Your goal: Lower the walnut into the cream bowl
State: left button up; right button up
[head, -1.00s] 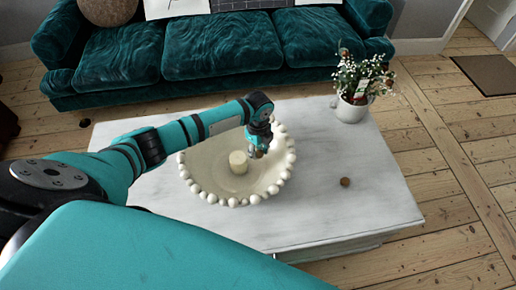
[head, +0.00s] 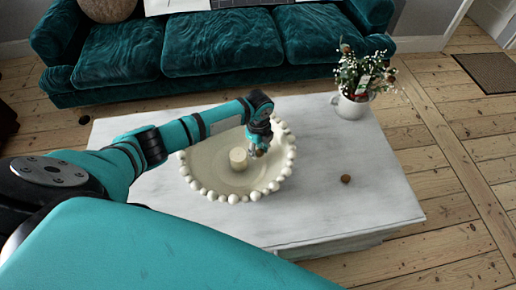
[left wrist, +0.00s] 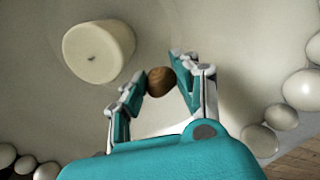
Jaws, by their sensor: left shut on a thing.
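The cream bowl (head: 211,181) with a rim of round beads stands on the white table. A cream candle (head: 238,158) stands inside it; the candle also shows in the left wrist view (left wrist: 98,51). My left gripper (head: 257,151) is over the right part of the bowl, to the right of the candle. In the left wrist view its fingers are shut on a walnut (left wrist: 160,81), with the bowl's inner surface behind it. I cannot tell how high the walnut is above the bowl's floor. My right gripper is not in view.
A small brown round thing (head: 346,179) lies on the white table (head: 330,215) to the right of the bowl. A white pot with a flowering plant (head: 353,106) stands at the table's back right corner. A green sofa (head: 215,45) is behind the table.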

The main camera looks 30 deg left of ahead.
aim_at(258, 155)
pick_arm(q)
jog(key=shift+f+b, duration=0.65)
jog(key=shift+f, duration=0.55)
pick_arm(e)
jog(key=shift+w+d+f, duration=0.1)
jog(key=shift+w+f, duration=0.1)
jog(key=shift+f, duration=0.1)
pick_arm(q)
jog(key=shift+f, duration=0.4)
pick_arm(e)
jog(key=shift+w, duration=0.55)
pick_arm(q)
jog(key=shift+f+b, duration=0.45)
jog(key=shift+b, duration=0.1)
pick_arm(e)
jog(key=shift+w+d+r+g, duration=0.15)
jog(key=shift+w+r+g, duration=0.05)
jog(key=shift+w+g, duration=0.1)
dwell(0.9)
